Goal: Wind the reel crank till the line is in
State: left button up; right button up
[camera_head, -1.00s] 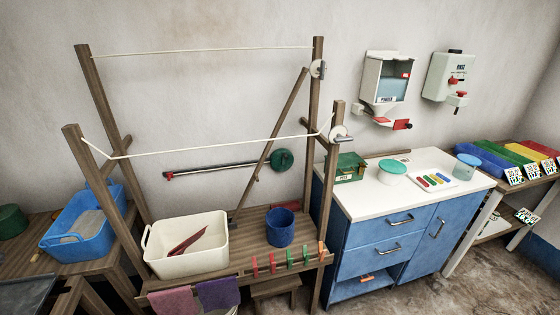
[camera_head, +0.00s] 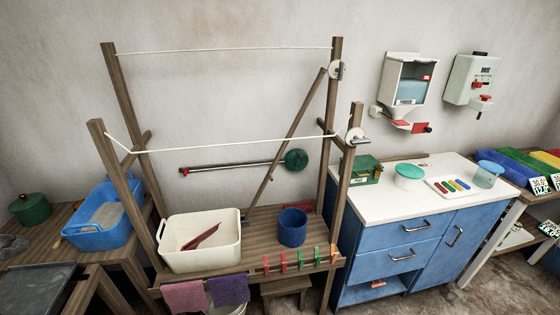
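Two white lines are strung between the wooden posts of a drying rack. The upper line (camera_head: 225,50) runs almost straight along the back. The lower line (camera_head: 225,146) runs across the front, with a bend near each post. Neither of my grippers is in view.
A cream tub (camera_head: 200,243), a blue bucket (camera_head: 292,228) and several coloured pegs (camera_head: 283,262) are on the rack's shelf. A blue cabinet (camera_head: 405,240) stands close on the right. A blue basin (camera_head: 100,222) is on the left bench. A wooden stool is partly hidden below the shelf.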

aim_at(299, 156)
jog(key=i+l+u, duration=0.2)
jog(key=l+u, duration=0.15)
jog(key=l, duration=0.6)
jog(key=l+u, duration=0.4)
jog(key=l, duration=0.5)
